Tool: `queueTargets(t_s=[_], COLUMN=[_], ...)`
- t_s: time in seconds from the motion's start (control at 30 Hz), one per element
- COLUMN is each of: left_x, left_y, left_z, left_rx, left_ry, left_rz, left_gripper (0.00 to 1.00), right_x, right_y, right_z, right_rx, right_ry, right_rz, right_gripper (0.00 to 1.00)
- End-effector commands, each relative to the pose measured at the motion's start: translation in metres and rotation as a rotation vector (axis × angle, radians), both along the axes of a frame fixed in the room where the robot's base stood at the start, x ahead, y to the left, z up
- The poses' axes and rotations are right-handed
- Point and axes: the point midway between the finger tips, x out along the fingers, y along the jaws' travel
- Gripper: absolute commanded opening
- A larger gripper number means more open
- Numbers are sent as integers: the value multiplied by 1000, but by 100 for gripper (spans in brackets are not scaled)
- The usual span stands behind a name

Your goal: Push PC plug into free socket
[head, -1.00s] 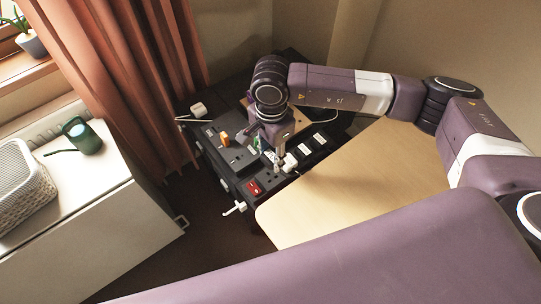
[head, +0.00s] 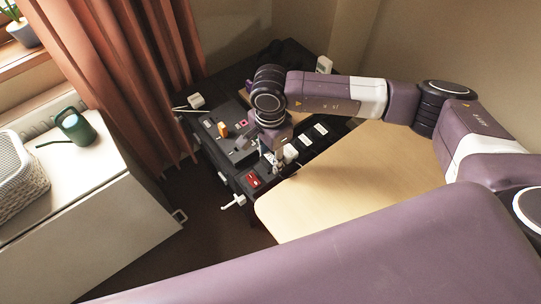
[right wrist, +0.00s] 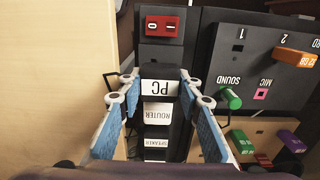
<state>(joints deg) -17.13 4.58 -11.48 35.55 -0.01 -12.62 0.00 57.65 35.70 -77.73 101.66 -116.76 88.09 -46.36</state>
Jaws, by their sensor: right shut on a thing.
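My right gripper (head: 268,157) is low over the black power strip, between its red switch (head: 253,180) and a white plug (head: 290,153). In the right wrist view its two blue fingers (right wrist: 159,84) close in on a white piece marked PC, the PC plug (right wrist: 158,88). The red switch (right wrist: 161,26) is just beyond it, with a dark part of the strip (right wrist: 158,56) between. The plug's pins and the socket beneath are hidden, so I cannot tell how far in it is. My left gripper is not in view.
ROUTER (right wrist: 158,114) and SPEAKER (right wrist: 154,142) labels follow along the strip. A panel with an orange stick (right wrist: 294,57) and a green plug (right wrist: 230,98) lies beside it. A bare wooden desk top (head: 350,165) lies right. A white plug (head: 238,200) sticks out at the front.

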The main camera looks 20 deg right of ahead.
Motion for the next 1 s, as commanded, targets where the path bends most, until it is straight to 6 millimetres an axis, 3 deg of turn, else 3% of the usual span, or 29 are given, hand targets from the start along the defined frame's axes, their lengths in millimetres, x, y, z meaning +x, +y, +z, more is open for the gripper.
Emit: queueTargets(t_s=[1.0], left_x=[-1], left_y=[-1], left_z=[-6], left_rx=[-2], left_ry=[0], left_rz=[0], left_gripper=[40], right_x=[0], right_y=[0], right_z=[1], right_rx=[0], right_ry=[1], right_rz=[0], right_gripper=[11])
